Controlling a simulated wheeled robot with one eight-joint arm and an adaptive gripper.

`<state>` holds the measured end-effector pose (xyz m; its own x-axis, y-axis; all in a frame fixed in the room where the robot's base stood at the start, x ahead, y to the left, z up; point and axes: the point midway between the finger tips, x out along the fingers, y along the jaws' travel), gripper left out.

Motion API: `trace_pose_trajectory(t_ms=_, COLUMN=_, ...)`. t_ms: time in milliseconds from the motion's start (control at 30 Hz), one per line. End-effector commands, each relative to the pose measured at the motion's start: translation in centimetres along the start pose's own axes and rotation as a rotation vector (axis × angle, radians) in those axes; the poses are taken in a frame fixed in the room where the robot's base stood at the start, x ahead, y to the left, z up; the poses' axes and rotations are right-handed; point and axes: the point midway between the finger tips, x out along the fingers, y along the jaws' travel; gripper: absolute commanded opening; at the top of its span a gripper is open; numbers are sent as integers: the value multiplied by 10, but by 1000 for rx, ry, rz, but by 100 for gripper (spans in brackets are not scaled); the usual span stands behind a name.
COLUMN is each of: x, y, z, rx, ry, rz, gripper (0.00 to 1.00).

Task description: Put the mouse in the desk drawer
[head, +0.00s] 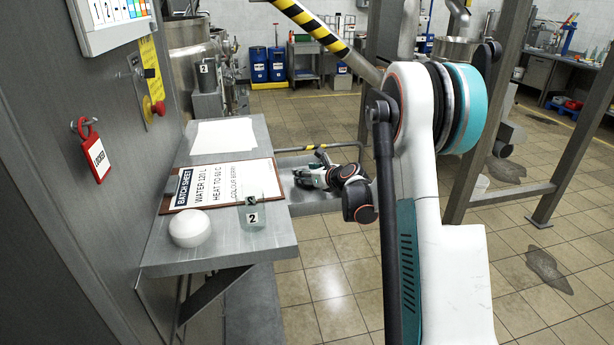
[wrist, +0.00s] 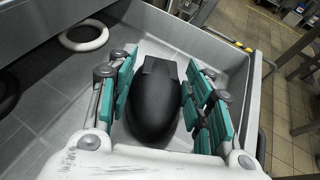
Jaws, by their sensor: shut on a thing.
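The black mouse (wrist: 153,100) is between the teal-padded fingers of my gripper (wrist: 162,70) in the wrist view. My gripper is shut on it. Both are inside the open grey desk drawer (wrist: 228,52). Whether the mouse touches the drawer floor I cannot tell. In the head view my gripper (head: 312,178) reaches down into the drawer (head: 312,207), which is pulled out to the right from under the desk (head: 225,250). The mouse cannot be made out there.
A white ring (wrist: 84,35) and a dark rounded thing (wrist: 7,92) show at the left of the wrist view. On the desk are a clipboard (head: 228,184), paper (head: 223,135), a white dome (head: 189,228) and a cup marked 2 (head: 253,217). Tiled floor lies to the right.

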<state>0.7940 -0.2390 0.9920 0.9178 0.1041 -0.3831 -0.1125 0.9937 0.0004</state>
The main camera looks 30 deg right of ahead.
Motion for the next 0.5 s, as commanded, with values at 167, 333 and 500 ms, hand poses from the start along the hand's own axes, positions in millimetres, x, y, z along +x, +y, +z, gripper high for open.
trace_pose_trajectory(t_ms=167, x=0, y=0, z=0, rx=0, ry=0, rz=0, gripper=21)
trace_pose_trajectory(t_ms=333, x=0, y=0, z=-1, rx=0, ry=0, rz=0, gripper=55)
trace_pose_trajectory(t_ms=500, x=0, y=0, z=-1, rx=0, ry=0, rz=0, gripper=55)
